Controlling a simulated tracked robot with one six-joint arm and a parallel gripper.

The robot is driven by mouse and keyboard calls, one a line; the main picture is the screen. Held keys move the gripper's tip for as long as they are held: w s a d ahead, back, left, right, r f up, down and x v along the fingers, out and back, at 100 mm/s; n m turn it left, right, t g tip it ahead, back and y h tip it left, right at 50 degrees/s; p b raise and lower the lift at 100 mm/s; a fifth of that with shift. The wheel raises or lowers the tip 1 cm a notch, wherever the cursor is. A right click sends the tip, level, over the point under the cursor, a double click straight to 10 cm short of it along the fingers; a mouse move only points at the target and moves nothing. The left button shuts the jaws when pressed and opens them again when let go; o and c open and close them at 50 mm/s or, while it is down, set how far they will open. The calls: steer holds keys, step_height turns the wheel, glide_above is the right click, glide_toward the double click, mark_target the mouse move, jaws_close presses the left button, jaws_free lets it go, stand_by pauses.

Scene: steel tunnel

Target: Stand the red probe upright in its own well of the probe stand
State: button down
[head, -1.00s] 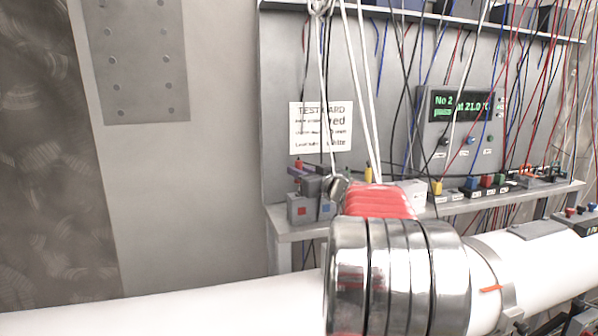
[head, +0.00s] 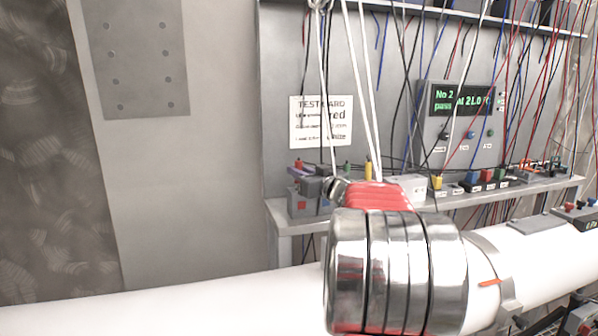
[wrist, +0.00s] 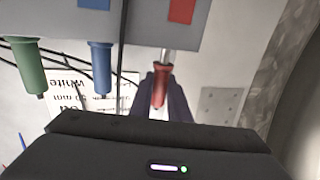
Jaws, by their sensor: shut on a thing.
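The red probe (wrist: 159,87) is held between the two dark fingers of my gripper (wrist: 160,82) in the wrist view. Its steel shaft (wrist: 168,57) points to the grey probe stand (wrist: 215,22) and meets its edge near the red square. I cannot tell how far the tip is in a well. That view looks upside down. A green probe (wrist: 30,66) and a blue probe (wrist: 100,66) stand in the same block. In the head view the stand (head: 312,207) is at the left end of the shelf.
A steel drum (head: 395,270) with a red top (head: 375,197) and white cords blocks the head view right of the stand. A white pipe (head: 200,305) crosses the foreground. Many cables hang before the panel. A test card (head: 320,122) is on the wall behind.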

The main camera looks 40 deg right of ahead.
steer(key=shift+f, duration=1)
steer(key=c, duration=1.6)
jaws_free()
steer(key=v, duration=1.3)
steer(key=shift+s+f, duration=0.15)
steer(key=shift+s, duration=0.25)
